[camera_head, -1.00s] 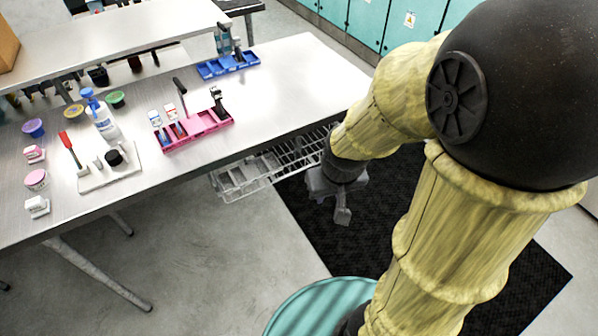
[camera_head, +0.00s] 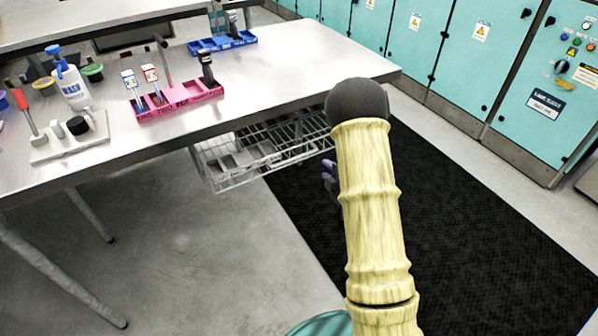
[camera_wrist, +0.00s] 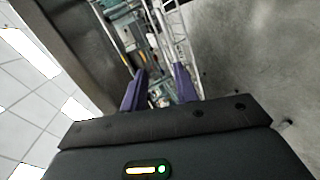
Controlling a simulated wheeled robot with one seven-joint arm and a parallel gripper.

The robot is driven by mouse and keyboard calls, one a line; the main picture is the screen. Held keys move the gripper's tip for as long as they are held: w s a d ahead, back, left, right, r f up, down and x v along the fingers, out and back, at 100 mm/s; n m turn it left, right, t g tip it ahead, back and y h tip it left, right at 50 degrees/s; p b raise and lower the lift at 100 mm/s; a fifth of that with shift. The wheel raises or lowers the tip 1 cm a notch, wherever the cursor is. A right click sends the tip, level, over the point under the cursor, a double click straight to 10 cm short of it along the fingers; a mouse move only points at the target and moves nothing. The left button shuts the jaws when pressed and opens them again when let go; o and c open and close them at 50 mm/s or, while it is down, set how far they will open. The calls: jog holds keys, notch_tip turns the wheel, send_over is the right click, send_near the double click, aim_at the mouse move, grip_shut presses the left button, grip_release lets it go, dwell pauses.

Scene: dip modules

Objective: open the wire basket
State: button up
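The wire basket (camera_head: 238,172) hangs under the near edge of the steel table in the head view, with part of its wire frame and a pale tray showing below the edge. My gripper (camera_head: 329,180) is just right of the basket's right end, mostly hidden behind my arm. I cannot tell whether the fingers touch the wires.
The steel table (camera_head: 290,78) holds a pink tray (camera_head: 180,105), a blue tray (camera_head: 222,45), a wash bottle (camera_head: 72,85) and a white board (camera_head: 70,147). A black mat (camera_head: 460,235) covers the floor. Teal cabinets (camera_head: 450,65) line the back.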

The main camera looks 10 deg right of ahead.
aim_at(300, 157)
notch_tip(300, 157, down, 4)
jog(key=n, duration=0.1)
jog(key=n+y+b, duration=0.1)
jog(key=shift+s+a+n+t+y, duration=0.1)
jog(key=shift+a+n+t+y, duration=0.05)
jog(key=shift+n+t+y, duration=0.2)
jog(key=shift+r, duration=0.1)
jog(key=b+x, duration=0.1)
jog(key=x, duration=1.6)
jog(key=shift+w+a+r+b, duration=0.1)
jog(key=shift+w+b, duration=0.2)
jog(key=shift+b, duration=0.05)
jog(key=shift+c, duration=0.4)
grip_shut()
